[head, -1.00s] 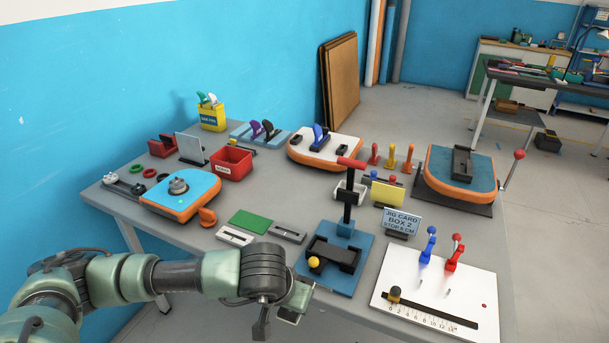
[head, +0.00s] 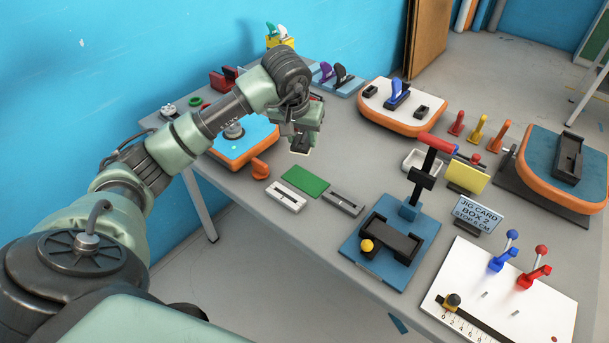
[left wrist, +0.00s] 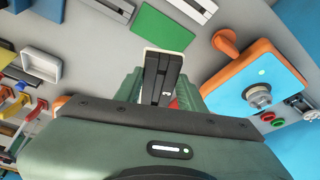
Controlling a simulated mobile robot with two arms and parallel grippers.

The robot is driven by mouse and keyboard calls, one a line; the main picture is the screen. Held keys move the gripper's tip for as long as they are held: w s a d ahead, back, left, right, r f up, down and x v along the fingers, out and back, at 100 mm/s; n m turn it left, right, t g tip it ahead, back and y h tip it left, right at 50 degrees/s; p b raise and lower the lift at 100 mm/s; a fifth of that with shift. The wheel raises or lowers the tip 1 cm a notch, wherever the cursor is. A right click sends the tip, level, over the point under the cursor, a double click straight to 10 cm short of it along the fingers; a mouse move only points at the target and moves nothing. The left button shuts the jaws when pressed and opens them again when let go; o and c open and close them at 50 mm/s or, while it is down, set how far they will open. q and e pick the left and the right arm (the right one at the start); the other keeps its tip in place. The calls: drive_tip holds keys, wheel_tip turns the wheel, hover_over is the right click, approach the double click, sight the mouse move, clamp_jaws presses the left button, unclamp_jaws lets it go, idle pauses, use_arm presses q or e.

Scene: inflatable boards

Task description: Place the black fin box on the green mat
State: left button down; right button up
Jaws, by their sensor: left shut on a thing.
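The green mat (head: 305,181) lies flat and bare on the grey table; it also shows in the left wrist view (left wrist: 163,25). My left gripper (head: 302,138) is above the table, behind the mat in the head view. It is shut on a black fin box with a slot and a pale rim (left wrist: 162,72), seen between the fingers in the left wrist view. The box is apart from the mat. In the head view the gripper hides most of the box. My right gripper is in neither view.
A white fin box (head: 286,197) and a grey fin box (head: 343,204) lie beside the mat. A blue-orange board (head: 240,143) with an orange knob (head: 260,169) is left of the mat. A blue clamp stand (head: 408,212) is to the right.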

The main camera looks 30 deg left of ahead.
use_arm(q)
drive_tip(key=p, duration=0.2)
hover_over(304, 183)
drive_tip(key=s, duration=0.2)
drive_tip(key=f, duration=0.9)
drive_tip(key=shift+w+d+f, duration=0.25)
drive_tip(key=shift+f, duration=0.45)
wheel_tip(304, 183, down, 4)
drive_tip(key=shift+r+p, duration=0.1)
drive_tip(key=shift+p, duration=0.3)
drive_tip(key=shift+f, duration=0.3)
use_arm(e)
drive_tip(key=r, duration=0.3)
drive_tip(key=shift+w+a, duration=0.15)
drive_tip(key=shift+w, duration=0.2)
use_arm(q)
drive_tip(key=shift+f+b, duration=0.2)
drive_tip(key=shift+b, duration=0.1)
drive_tip(key=c, duration=0.9)
unclamp_jaws()
drive_tip(key=shift+r, duration=0.1)
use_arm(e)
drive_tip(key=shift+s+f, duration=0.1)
use_arm(q)
drive_tip(key=shift+o, duration=0.2)
